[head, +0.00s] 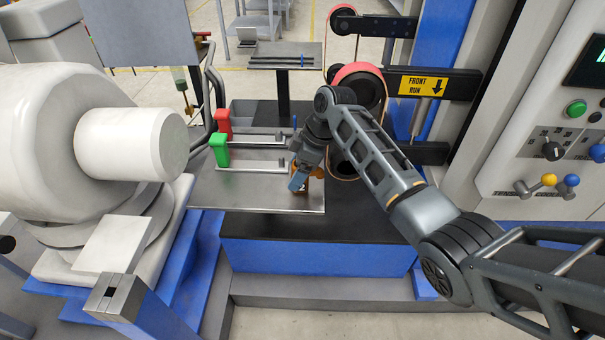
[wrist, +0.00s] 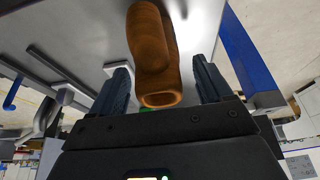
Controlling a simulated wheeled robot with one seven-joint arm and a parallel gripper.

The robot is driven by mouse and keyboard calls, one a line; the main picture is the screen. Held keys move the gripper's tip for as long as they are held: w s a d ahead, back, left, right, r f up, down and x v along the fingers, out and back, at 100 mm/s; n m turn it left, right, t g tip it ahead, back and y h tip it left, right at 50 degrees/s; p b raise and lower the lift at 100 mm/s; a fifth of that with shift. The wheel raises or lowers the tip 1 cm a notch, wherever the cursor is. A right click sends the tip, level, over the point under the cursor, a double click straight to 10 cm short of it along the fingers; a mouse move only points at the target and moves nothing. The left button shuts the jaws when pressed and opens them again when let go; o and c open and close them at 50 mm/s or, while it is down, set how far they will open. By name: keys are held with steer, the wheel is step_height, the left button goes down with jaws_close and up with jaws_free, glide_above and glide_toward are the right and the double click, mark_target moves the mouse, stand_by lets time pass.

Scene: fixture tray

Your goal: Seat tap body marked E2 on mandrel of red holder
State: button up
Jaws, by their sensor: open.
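A brown tap body (wrist: 150,50) lies between the two fingers of my gripper (wrist: 160,75) in the wrist view, with a gap beside it; the gripper is open. In the head view my gripper (head: 297,180) is low over the tray's right part, partly covering a brown tap body (head: 303,188). A "2" shows on it; the rest of its marking is hidden. The red holder (head: 222,122) stands at the tray's far left, its mandrel (head: 255,137) pointing right. Nothing brown shows on that mandrel.
The green holder (head: 218,148) stands nearer than the red one, with its own rod pointing right. The grey tray (head: 250,196) has bare room at its front left. A roller machine stands behind.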

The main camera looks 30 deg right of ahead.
steer(key=shift+r, duration=0.1)
jaws_close()
stand_by(0.7)
